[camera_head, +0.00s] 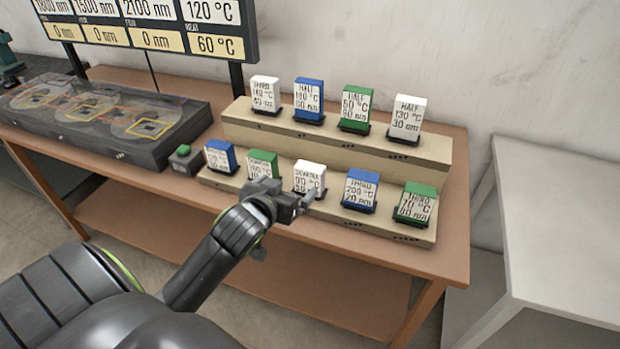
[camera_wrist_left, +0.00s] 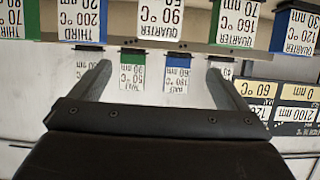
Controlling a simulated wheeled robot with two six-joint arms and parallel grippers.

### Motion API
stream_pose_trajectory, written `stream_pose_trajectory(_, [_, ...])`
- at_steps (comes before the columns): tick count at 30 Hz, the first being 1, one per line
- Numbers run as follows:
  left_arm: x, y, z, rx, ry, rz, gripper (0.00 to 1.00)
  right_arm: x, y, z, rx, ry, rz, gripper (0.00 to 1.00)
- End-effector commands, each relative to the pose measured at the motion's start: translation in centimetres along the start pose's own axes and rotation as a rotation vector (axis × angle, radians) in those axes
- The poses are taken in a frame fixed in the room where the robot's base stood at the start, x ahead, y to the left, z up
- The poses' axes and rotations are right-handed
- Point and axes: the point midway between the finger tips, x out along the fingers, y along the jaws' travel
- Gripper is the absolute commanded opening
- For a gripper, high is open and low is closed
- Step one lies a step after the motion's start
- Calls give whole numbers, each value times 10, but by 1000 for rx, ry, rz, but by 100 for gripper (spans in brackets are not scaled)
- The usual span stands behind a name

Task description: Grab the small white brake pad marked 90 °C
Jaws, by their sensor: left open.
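The small white brake pad marked 90 °C (camera_head: 311,174) stands upright in a slot in the middle of the front row. Its lower edge is partly hidden behind my left gripper in the head view. It also shows upside down at the top centre of the left wrist view (camera_wrist_left: 160,20), reading QUARTER 90 °C. My left gripper (camera_head: 298,203) is in front of this pad, open and empty. In the left wrist view its two fingers (camera_wrist_left: 158,70) are spread wide, with the pad lined up between them but apart from them. My right gripper is out of view.
The front row holds blue (camera_head: 220,156) and green (camera_head: 262,163) pads to the left, and blue (camera_head: 360,189) and green (camera_head: 416,202) pads to the right. A raised back rack (camera_head: 330,145) holds several more. A dark disc panel (camera_head: 100,115) and green button (camera_head: 184,151) are left.

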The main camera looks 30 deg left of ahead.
Motion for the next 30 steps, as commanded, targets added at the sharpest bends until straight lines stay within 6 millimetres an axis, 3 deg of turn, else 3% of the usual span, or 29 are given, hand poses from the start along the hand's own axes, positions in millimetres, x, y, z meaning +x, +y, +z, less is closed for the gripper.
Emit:
stream_pose_trajectory(18, [94, 0, 0, 0, -2, 0, 96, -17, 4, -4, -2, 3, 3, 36])
stream_pose_trajectory(30, [116, 2, 1, 0, -2, 0, 96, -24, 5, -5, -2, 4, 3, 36])
